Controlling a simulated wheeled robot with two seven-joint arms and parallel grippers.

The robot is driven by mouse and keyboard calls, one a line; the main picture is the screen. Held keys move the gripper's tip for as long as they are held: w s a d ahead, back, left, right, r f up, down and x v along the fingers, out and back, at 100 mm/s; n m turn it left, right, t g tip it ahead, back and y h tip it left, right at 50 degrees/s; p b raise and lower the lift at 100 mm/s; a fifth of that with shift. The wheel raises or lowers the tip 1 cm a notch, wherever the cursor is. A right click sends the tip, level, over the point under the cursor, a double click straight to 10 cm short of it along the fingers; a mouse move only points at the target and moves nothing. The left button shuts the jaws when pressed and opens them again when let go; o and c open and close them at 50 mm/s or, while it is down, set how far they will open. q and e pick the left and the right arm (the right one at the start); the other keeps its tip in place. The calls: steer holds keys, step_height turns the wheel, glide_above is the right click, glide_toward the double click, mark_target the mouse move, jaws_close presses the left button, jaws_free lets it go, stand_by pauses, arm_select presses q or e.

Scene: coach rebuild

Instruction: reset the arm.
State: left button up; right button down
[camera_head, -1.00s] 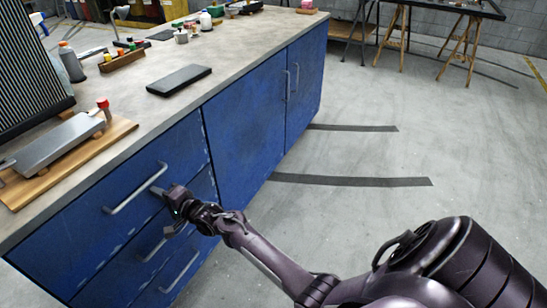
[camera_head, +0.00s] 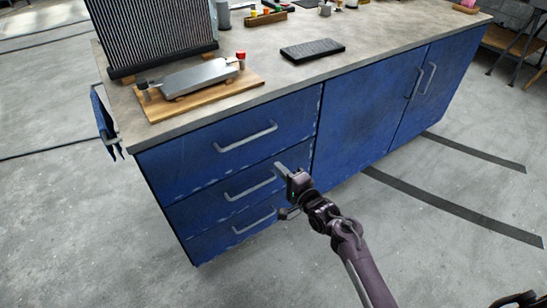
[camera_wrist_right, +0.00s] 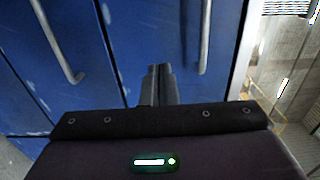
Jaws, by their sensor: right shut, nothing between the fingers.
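My right gripper (camera_head: 281,168) is shut and empty in front of the blue drawer cabinet (camera_head: 266,95), by the right end of the middle drawer handle (camera_head: 250,187) in the head view. I cannot tell whether it touches the handle. In the right wrist view the closed fingers (camera_wrist_right: 160,84) stick out past the gripper body, with nothing between them. Handles show on both sides of the fingers, one of them a grey bar (camera_wrist_right: 205,38) close to their right. My left gripper is not in view.
The worktop (camera_head: 290,78) holds a wooden board (camera_head: 205,97) with a grey metal tool (camera_head: 190,78), a black flat case (camera_head: 312,50) and a ribbed dark panel (camera_head: 155,30). All drawers look shut. Open concrete floor (camera_head: 440,255) lies to the right, with dark strips.

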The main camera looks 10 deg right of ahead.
steer(key=s+d+f+n+g+h+p, duration=0.15)
steer(key=s+f+n+g, duration=0.25)
steer(key=s+f, duration=0.8)
steer(key=s+f+n+g+h+p, duration=0.2)
steer(key=s+f+n+g+p, duration=0.15)
steer(key=s+f, duration=0.8)
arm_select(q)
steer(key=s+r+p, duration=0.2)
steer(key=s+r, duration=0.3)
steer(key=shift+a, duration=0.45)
arm_select(e)
steer(key=s+d+f+n+g+h, duration=0.1)
steer(key=s+f+n+g, duration=0.3)
steer(key=s, duration=1)
steer(key=s+d+f+n+g+h, duration=0.1)
steer(key=s+d+f+n+g, duration=0.3)
steer(key=s+f, duration=0.6)
steer(key=s+n, duration=0.1)
steer(key=s, duration=0.3)
steer(key=shift+s+d+f+h, duration=0.15)
steer(key=shift+s+f+h, duration=0.05)
steer(key=shift+s+h, duration=0.15)
steer(key=shift+g, duration=0.25)
